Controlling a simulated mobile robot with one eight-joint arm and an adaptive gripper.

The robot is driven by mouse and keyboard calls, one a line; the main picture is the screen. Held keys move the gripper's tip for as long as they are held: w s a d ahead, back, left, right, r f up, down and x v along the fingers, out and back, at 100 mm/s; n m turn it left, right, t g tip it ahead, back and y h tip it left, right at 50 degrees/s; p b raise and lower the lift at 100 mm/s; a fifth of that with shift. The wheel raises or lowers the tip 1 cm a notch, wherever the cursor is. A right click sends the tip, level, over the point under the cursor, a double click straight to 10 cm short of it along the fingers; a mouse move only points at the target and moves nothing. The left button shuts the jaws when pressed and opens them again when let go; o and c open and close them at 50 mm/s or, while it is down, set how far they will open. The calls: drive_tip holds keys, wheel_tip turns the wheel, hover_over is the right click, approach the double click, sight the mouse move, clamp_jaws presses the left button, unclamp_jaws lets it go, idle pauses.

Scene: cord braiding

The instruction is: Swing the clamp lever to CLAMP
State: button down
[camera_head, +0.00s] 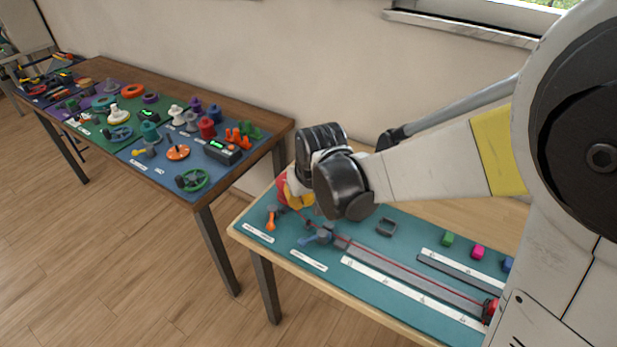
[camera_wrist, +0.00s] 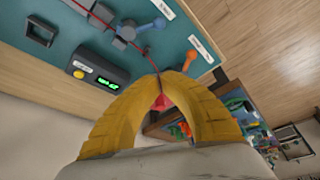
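A blue lever (camera_head: 308,240) sits on a grey block (camera_head: 325,234) on the teal mat; it also shows at the top of the wrist view (camera_wrist: 148,26). An orange lever (camera_head: 271,219) stands to its left, and is in the wrist view too (camera_wrist: 188,60). The label text is too small to tell which is the clamp lever. My gripper (camera_wrist: 158,76) has its yellow fingertips together on a red cord (camera_wrist: 148,55), with a red end piece (camera_wrist: 161,102) between the fingers. It is above the mat's far left part, apart from both levers. In the head view my wrist partly hides it.
The red cord (camera_head: 400,268) runs past the grey block to a red part (camera_head: 489,311) at right. A box with a green display (camera_wrist: 98,72) and a grey square frame (camera_head: 386,227) are nearby. A second table (camera_head: 245,112) with many parts stands left.

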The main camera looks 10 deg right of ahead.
drive_tip(key=b+x, duration=0.1)
drive_tip(key=x, duration=0.3)
drive_tip(key=b+x, duration=0.2)
drive_tip(key=x, duration=0.2)
drive_tip(key=b+x, duration=0.1)
drive_tip(key=x, duration=0.3)
drive_tip(key=shift+a+f, duration=0.2)
drive_tip(key=shift+a, duration=0.2)
drive_tip(key=s, duration=0.1)
drive_tip(key=s+d+b, duration=0.1)
drive_tip(key=s, duration=0.1)
drive_tip(key=shift+s+d, duration=0.1)
drive_tip(key=shift+s, duration=0.35)
